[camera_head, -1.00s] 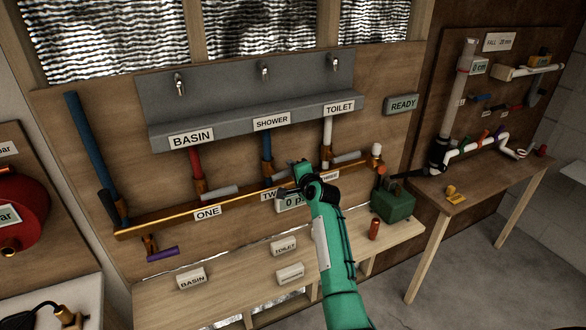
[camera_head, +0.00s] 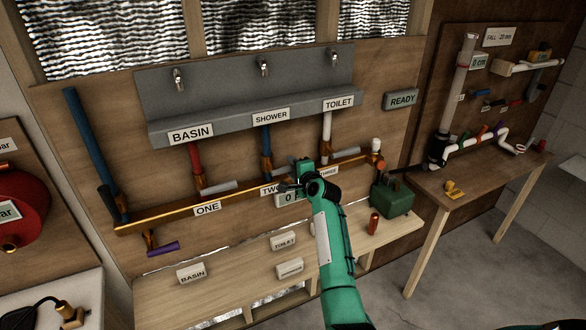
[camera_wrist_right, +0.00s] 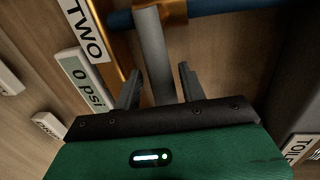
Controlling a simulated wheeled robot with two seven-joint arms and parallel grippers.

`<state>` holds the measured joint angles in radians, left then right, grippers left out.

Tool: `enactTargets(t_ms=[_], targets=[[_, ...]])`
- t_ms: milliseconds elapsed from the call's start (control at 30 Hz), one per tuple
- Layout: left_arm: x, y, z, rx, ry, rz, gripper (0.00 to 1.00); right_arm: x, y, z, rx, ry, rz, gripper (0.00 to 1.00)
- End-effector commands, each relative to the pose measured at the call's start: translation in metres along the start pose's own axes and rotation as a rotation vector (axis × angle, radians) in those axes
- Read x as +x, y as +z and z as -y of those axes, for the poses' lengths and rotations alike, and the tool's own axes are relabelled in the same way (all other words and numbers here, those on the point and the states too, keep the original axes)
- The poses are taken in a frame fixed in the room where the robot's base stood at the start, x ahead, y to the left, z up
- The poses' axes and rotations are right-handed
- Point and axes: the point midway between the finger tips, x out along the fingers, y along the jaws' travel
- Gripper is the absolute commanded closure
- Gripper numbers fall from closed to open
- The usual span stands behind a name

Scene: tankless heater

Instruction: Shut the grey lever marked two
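The grey lever at TWO (camera_head: 283,173) sticks out sideways to the right from its brass valve under the blue shower pipe (camera_head: 266,140). In the right wrist view the lever (camera_wrist_right: 156,60) runs from the brass fitting down between my fingers. My right gripper (camera_wrist_right: 160,88) is open, with one finger on each side of the lever and small gaps showing. In the head view my right gripper (camera_head: 284,187) is in front of the board and partly covers the TWO label (camera_head: 268,189). My left gripper is not in view.
A similar grey lever (camera_head: 221,187) sits at ONE (camera_head: 207,208), left of my gripper. A gauge reading 0 psi (camera_wrist_right: 82,80) hangs close below the TWO label. A purple handle (camera_head: 163,248) is at lower left. A bench with loose labels (camera_head: 235,285) and a green box (camera_head: 392,198) stands below.

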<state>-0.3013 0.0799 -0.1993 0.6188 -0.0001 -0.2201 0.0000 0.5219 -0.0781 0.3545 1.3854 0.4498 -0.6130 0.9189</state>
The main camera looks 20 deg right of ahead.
Motion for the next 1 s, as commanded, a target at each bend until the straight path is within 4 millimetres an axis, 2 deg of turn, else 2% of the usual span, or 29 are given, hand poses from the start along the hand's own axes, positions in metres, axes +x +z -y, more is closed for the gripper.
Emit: enactTargets(t_ms=[300,467,667,1000], targets=[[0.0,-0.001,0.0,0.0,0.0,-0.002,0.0,-0.001,0.0,0.001,-0.003,-0.001,-0.001,0.54],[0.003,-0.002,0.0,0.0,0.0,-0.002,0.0,-0.009,0.0,0.0,-0.004,-0.002,-0.001,0.54],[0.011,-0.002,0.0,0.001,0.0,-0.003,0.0,-0.037,-0.001,-0.002,-0.003,-0.003,-0.002,0.54],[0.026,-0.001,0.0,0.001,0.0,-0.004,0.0,-0.096,-0.001,-0.003,-0.003,-0.001,-0.002,0.54]])
